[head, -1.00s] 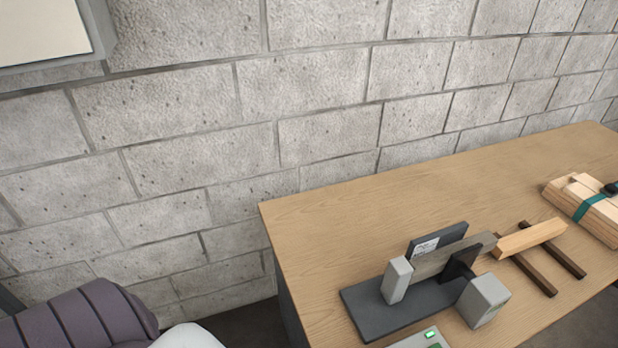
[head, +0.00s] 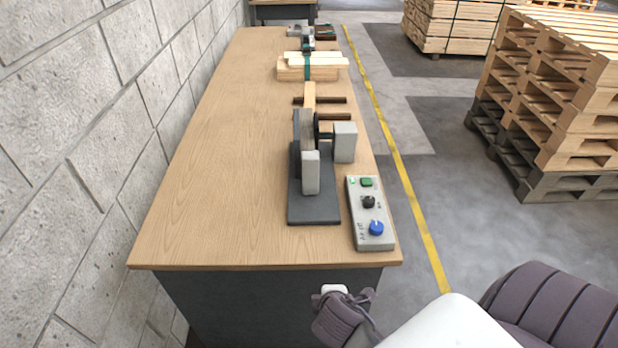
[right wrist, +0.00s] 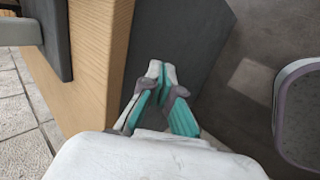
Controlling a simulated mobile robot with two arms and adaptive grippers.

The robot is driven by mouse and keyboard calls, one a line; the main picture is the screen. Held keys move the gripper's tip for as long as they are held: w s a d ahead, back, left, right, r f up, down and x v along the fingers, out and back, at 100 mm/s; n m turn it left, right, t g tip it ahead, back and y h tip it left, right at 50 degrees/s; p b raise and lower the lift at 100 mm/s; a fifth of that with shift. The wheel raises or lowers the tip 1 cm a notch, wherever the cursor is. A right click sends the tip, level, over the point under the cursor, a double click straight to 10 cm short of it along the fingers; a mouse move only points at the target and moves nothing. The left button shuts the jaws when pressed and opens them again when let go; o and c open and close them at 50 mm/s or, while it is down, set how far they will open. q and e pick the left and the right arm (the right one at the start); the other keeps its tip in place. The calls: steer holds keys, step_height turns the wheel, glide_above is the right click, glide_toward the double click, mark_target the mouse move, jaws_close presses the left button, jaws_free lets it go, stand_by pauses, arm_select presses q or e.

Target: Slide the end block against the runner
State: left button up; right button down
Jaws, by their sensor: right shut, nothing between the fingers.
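In the head view a fixture with a dark base plate (head: 314,212) stands on the bench. A light grey upright block (head: 311,173), seemingly the end block, stands at its near end. The grey-brown board (head: 303,125), seemingly the runner, extends away behind it; I cannot tell whether they touch. My right gripper (head: 334,290) is low in front of the bench's near edge, apart from the fixture. In the right wrist view its fingers (right wrist: 161,74) are shut and empty beside the bench's dark side panel. My left gripper is not in view.
A control box (head: 370,215) lies right of the fixture. A grey box-shaped block (head: 345,142) sits at the fixture's right side. Dark bars (head: 333,117) and strapped wood (head: 310,68) lie farther back. The bench top (head: 220,160) is clear on the left. Pallets (head: 560,90) stand on the right.

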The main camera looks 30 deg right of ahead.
steer(key=w+d+r+n+t+h, duration=0.3)
steer(key=w+d+r+n, duration=0.15)
steer(key=r+n, duration=0.2)
steer(key=n+t+h, duration=0.1)
steer(key=n+t, duration=0.5)
steer(key=n, duration=0.6)
glide_toward(312, 166)
arm_select(q)
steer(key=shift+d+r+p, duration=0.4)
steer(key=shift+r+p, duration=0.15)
steer(key=shift+p, duration=0.2)
arm_select(e)
steer(key=x, duration=0.7)
steer(key=shift+w+f, duration=0.15)
steer(key=shift+w, duration=0.1)
steer(key=shift+h, duration=0.4)
